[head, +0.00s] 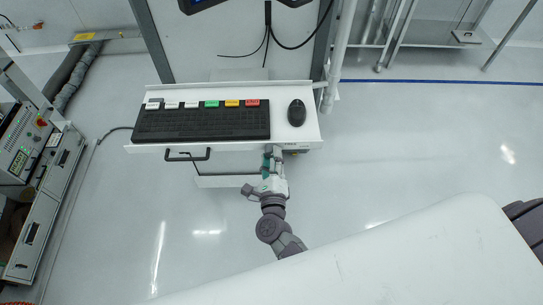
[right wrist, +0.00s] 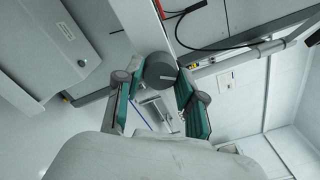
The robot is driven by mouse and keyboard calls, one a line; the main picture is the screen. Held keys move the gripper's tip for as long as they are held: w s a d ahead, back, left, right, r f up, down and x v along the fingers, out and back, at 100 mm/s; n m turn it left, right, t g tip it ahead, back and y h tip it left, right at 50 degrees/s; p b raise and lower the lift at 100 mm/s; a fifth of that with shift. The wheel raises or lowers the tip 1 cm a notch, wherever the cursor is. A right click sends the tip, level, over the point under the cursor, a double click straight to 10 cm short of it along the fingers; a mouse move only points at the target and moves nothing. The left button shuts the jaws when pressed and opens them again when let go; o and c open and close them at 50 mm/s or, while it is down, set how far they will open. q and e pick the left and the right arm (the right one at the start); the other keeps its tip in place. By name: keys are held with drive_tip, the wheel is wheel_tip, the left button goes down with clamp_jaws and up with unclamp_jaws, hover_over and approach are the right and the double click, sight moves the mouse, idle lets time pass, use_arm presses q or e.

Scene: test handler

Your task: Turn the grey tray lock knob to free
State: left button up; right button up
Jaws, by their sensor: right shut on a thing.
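The grey lock knob (right wrist: 160,69) shows in the right wrist view as a dark grey round cap with a short pale line on it. My right gripper (right wrist: 154,84) has its two teal-padded fingers on either side of the knob, shut on it. In the head view my right gripper (head: 271,162) is at the front edge of the white keyboard tray (head: 225,147), right of its black handle (head: 188,156). The knob is hidden there under the tray edge and behind the gripper. My left gripper is not in view.
A black keyboard (head: 203,124) with coloured keys and a black mouse (head: 297,112) lie on the tray. A grey control cabinet (head: 28,165) stands at the far left. The floor around the tray is clear.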

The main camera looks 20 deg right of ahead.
drive_tip(key=n+p, duration=0.1)
drive_tip(key=n, duration=0.3)
drive_tip(key=shift+n, duration=0.4)
idle(0.4)
drive_tip(key=o, duration=1.1)
drive_tip(key=shift+o, duration=0.2)
drive_tip(key=v, duration=1.2)
